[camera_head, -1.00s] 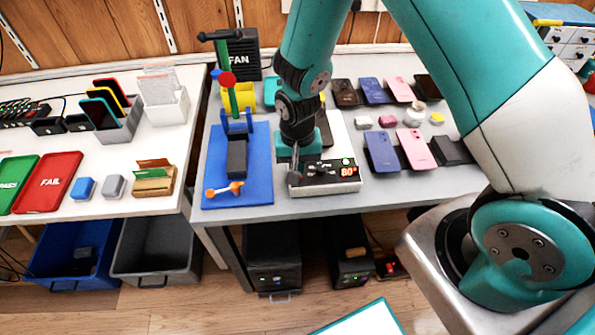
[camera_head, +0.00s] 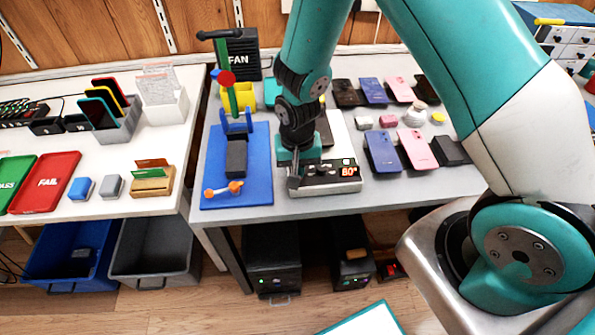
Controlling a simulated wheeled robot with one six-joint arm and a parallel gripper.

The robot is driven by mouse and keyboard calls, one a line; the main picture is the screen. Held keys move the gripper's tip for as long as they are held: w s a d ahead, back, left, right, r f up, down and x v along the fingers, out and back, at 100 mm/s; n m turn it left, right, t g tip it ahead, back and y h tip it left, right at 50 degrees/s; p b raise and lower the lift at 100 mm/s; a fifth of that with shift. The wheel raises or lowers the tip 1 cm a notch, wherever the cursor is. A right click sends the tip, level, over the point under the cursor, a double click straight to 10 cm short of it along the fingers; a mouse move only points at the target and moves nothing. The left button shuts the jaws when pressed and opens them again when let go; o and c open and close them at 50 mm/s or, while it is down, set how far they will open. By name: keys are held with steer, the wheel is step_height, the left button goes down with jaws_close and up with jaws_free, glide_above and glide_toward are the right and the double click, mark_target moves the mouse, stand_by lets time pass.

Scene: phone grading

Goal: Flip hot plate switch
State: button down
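The hot plate (camera_head: 347,150) is a white slab on the grey table, partly hidden behind my arm. Its front panel (camera_head: 325,188) has dark knobs on top and an orange number display (camera_head: 348,171) that seems to read 60, with a small green light above it. A dark phone lies on the plate. My gripper (camera_head: 292,184) points down at the left end of the front panel, close to the knobs and the panel's left corner. I cannot tell whether it touches the switch. The fingertips are small and dark, so their opening is unclear.
A blue mat (camera_head: 213,155) with a stand, a dark block and an orange part (camera_head: 222,189) lies just left of my gripper. The fan (camera_head: 238,60) stands behind. Several phones lie to the right (camera_head: 381,152). A red FAIL tray (camera_head: 50,182) is on the left table.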

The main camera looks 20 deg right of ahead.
steer(key=shift+f, duration=0.25)
step_height(320, 180, up, 7)
steer(key=p, duration=0.5)
steer(key=shift+p, duration=0.35)
stand_by(0.4)
